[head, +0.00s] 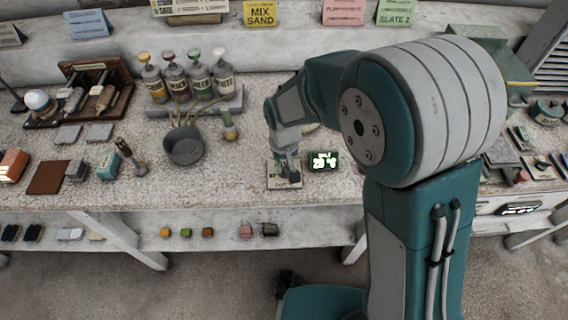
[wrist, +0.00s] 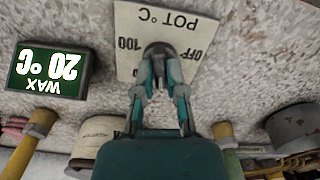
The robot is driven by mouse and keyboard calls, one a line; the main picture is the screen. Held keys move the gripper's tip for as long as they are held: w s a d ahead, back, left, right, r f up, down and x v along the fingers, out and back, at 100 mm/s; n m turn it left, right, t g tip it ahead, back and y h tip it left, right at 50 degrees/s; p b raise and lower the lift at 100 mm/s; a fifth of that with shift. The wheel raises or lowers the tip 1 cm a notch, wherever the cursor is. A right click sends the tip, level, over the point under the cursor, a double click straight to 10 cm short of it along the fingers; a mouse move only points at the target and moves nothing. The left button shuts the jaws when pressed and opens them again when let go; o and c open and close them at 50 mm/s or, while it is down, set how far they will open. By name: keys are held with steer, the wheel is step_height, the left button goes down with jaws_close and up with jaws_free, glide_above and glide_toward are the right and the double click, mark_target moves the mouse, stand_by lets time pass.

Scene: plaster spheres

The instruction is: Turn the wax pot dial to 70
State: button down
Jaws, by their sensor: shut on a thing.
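The dial plate (head: 296,183) lies on the bench top. In the wrist view the plate (wrist: 125,30) appears upside down, with "POT °C", "OFF" and "100" printed on it. The dark round dial knob (wrist: 159,48) stands at its middle. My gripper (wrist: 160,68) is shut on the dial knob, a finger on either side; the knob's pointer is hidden. In the head view my gripper (head: 287,170) reaches down onto the plate. The wax display (head: 323,161) beside it reads 20 °C, also in the wrist view (wrist: 48,70).
A dark grey pot (head: 184,147) with sticks stands left of the plate, and a small bottle (head: 228,124) is between them. Several capped bottles (head: 188,80) stand in a rack behind. A teal block (head: 110,165) lies at the left. The bench's front edge is close to the plate.

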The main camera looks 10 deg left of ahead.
steer(key=m, duration=0.4)
steer(key=shift+w+m, duration=0.1)
steer(key=shift+m, duration=0.2)
steer(key=m, duration=0.4)
steer(key=shift+r+m, duration=0.1)
steer(key=shift+m, duration=0.3)
steer(key=c, duration=0.7)
jaws_free()
steer(key=shift+a, duration=0.15)
step_height(320, 180, up, 12)
